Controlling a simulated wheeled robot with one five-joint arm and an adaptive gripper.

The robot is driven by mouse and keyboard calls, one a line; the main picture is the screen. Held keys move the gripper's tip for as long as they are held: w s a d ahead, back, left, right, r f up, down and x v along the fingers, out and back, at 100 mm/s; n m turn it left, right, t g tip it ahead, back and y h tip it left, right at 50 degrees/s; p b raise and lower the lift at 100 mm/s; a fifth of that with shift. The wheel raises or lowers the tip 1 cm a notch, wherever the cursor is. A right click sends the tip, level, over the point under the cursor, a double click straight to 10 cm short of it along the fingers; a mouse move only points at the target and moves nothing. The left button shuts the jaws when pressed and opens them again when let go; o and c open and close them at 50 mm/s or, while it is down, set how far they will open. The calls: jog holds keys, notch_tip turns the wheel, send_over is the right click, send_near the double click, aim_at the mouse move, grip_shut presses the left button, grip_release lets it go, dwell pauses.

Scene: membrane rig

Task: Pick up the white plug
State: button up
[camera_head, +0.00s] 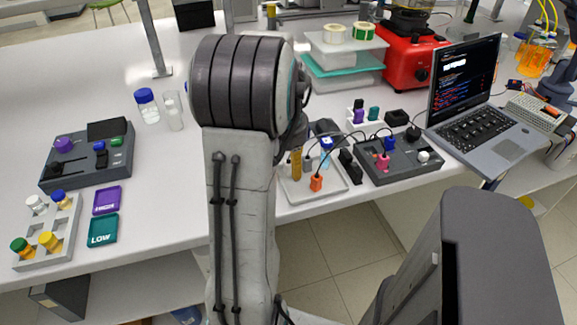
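Two small white pieces could be the white plug, and I cannot tell which it is. One white piece (424,156) sits on the right part of the dark grey rig box (400,170), near a pink piece (382,160) and a blue piece (389,143). The other is a white-topped piece (37,204) in the pale holder (32,262) at the far left, beside blue, green and yellow ones. My arm stands upright across the middle of the view. My gripper is not clearly seen; the arm's large joint hides what lies behind it.
A pale tray (327,194) with an orange piece lies beside the rig box. A laptop (470,110) stands at the right and a red machine (405,65) behind. Another dark box (85,170) and purple and teal trays lie left. The table's left middle is fairly clear.

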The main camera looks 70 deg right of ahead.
jog(key=shift+o, duration=0.3)
jog(key=c, duration=1.1)
jog(key=shift+o, duration=0.2)
jog(key=shift+r, duration=0.2)
jog(key=shift+c, duration=0.4)
notch_tip(320, 180, up, 10)
jog(key=shift+f, duration=0.15)
